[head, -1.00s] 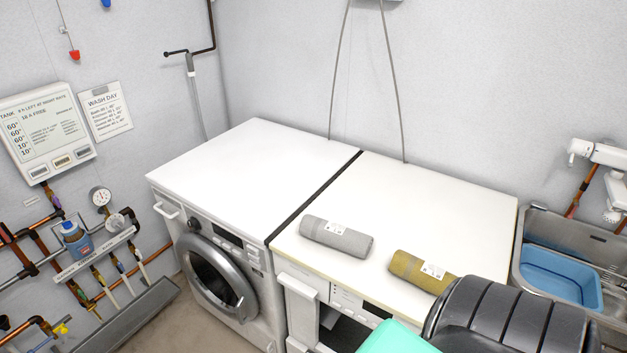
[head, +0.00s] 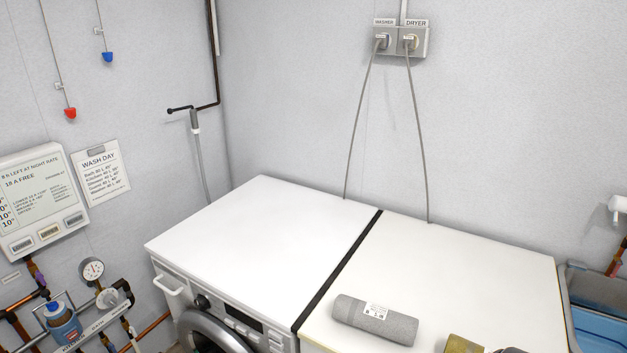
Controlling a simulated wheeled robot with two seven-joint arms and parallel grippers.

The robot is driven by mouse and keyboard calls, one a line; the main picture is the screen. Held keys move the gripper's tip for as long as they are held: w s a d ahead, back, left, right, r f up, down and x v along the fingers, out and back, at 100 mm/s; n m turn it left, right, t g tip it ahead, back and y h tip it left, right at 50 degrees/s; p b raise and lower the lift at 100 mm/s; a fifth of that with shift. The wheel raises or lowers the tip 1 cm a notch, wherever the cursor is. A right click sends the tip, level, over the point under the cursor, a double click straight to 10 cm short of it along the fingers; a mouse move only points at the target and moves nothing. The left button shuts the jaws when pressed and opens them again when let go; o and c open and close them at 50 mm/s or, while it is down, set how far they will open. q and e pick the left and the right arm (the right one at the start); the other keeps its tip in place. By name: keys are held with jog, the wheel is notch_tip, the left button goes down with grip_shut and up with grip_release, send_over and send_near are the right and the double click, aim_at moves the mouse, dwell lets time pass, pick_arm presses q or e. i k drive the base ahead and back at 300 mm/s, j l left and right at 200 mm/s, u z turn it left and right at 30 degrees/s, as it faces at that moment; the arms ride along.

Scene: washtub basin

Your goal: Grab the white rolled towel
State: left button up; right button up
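A rolled towel (head: 350,312), light grey with a white label, lies on the front part of the right-hand white machine top. No clearly whiter rolled towel shows in the head view. A mustard-yellow rolled towel (head: 463,345) lies to its right, cut off by the bottom edge of the picture. Neither of my grippers is in view, so their distance from the towels cannot be told.
The left washing machine's white top (head: 255,230) is bare, as is the back of the right machine's top (head: 460,262). A dark gap divides them. A blue basin (head: 600,325) sits at the right edge. Two cables hang from a wall socket (head: 400,41).

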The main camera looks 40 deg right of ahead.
aim_at(381, 320)
jog(key=i+z, duration=0.1)
jog(key=z, duration=0.3)
jog(key=i+j+z, duration=0.1)
jog(key=z, duration=0.3)
jog(key=i+j+z, duration=0.1)
jog(key=z, duration=0.3)
jog(key=j+z, duration=0.25)
jog(key=z, duration=0.15)
jog(key=i, duration=0.05)
